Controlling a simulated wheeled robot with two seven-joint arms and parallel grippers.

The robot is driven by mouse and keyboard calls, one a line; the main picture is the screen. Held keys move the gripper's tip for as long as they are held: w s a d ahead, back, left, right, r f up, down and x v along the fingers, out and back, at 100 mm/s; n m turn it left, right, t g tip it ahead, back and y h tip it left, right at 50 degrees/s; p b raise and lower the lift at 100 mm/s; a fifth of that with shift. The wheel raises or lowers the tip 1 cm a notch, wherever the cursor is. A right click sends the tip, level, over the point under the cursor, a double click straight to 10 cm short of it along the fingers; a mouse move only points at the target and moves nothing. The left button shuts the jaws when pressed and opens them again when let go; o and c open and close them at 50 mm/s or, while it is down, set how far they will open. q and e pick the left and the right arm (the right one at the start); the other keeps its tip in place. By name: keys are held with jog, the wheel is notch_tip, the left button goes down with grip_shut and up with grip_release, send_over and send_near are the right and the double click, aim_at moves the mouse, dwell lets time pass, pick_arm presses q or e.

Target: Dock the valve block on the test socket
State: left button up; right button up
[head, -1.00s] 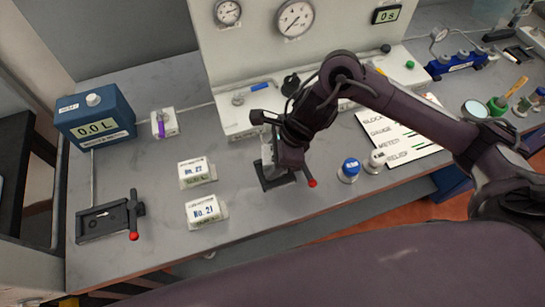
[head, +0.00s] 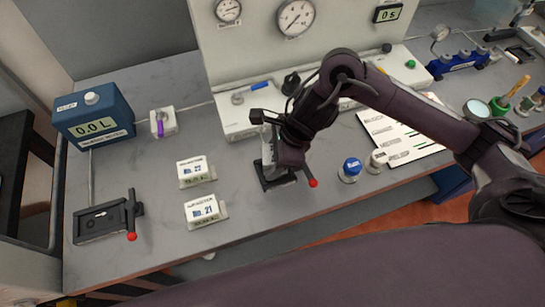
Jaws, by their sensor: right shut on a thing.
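My right gripper (head: 266,138) is shut on a pale grey block (head: 268,152), which I take to be the valve block. The gripper and wrist hide much of it. The block is upright over a dark socket (head: 273,182) with a red-tipped lever (head: 312,182) at its right. I cannot tell whether the block touches the socket or is seated in it. A second dark fixture (head: 97,222), flat and bare with a white arrow, lies at the left front with its own red-tipped lever (head: 131,236). My left gripper is not in view.
Two white labelled boxes, No. 22 (head: 195,173) and No. 21 (head: 204,211), stand left of the socket. A blue meter (head: 95,120) is at the back left. A blue-capped bottle (head: 350,170) stands to the right. A gauge panel (head: 260,50) rises behind.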

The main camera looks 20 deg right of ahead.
jog(key=shift+f+b, duration=0.35)
jog(key=shift+b, duration=0.05)
jog(key=o, duration=1.1)
jog(key=p+v, duration=0.6)
jog(key=v, duration=0.5)
jog(key=shift+d, duration=0.1)
